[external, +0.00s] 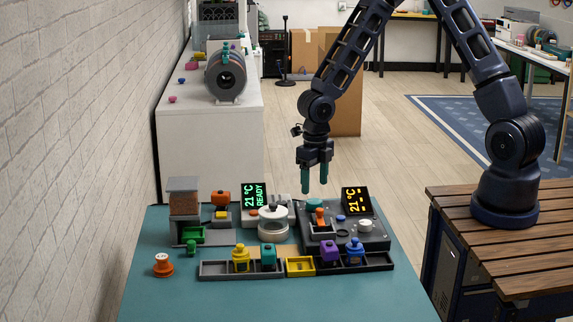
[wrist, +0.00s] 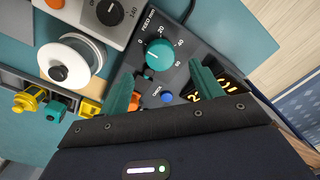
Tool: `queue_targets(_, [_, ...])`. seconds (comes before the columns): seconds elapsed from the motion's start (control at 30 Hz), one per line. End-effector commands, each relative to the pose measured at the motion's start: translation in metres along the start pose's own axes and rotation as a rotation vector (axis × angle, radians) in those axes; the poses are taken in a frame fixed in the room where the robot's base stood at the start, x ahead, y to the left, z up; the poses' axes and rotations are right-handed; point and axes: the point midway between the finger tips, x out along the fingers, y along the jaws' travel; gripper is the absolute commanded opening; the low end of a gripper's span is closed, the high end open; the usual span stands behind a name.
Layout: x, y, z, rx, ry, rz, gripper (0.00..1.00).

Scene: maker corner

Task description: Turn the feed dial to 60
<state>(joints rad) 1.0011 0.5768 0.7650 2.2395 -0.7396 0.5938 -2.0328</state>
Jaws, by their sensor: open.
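The feed dial (wrist: 159,54) is a round teal knob on a dark grey panel, marked FEED mm with 0, 20, 40 and 60 around it in the wrist view. A small light mark shows on the knob, but its exact reading is too small to tell. In the external view the dial (external: 314,203) is partly behind an orange part. My gripper (external: 314,183) is open and empty, pointing down above the panel. In the wrist view its two teal fingers (wrist: 160,78) are spread on the near side of the dial, apart from it.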

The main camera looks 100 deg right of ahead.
Motion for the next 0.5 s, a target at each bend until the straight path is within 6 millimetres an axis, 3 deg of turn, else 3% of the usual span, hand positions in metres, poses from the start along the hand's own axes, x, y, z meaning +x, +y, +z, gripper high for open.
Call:
queue_targets(0.2, [0.035,0.000,-0.001,-0.002,0.002,-0.001,0.65])
queue_targets(0.5, [0.056,0.000,0.000,0.000,0.000,-0.001,0.65])
